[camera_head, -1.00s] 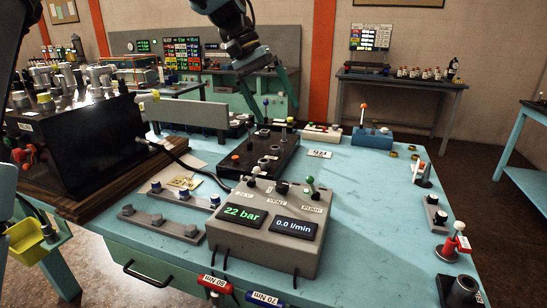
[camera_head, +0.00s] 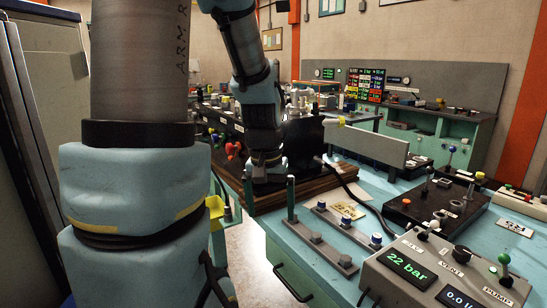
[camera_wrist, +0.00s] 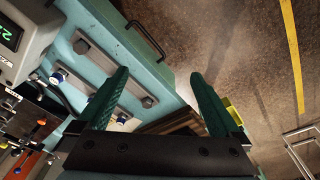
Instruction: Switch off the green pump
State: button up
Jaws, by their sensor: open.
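The grey control box (camera_head: 418,285) stands on the blue bench at the lower right in the head view, partly cut off. Its left display reads 22 bar in green; its right display (camera_head: 460,299) is cut off. A lever with a green knob (camera_head: 504,257) stands upright beside the PUMP label. A corner of the box (camera_wrist: 22,55) also shows at the upper left in the wrist view. My gripper (camera_head: 269,197) points down near the bench's left front corner, left of the box. It is open and empty, its green fingers (camera_wrist: 160,80) spread apart.
Two grey rails with bolts (camera_head: 332,236) lie on the bench between my gripper and the box. A black panel with levers (camera_head: 437,204) stands behind the box. A dark case (camera_head: 300,147) on a wooden base and a cable lie behind my gripper. Floor is free left of the bench.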

jog(key=s+a+f+n, duration=0.1)
jog(key=s+a+f, duration=0.1)
jog(key=s+a, duration=0.2)
jog(key=shift+a, duration=1.1)
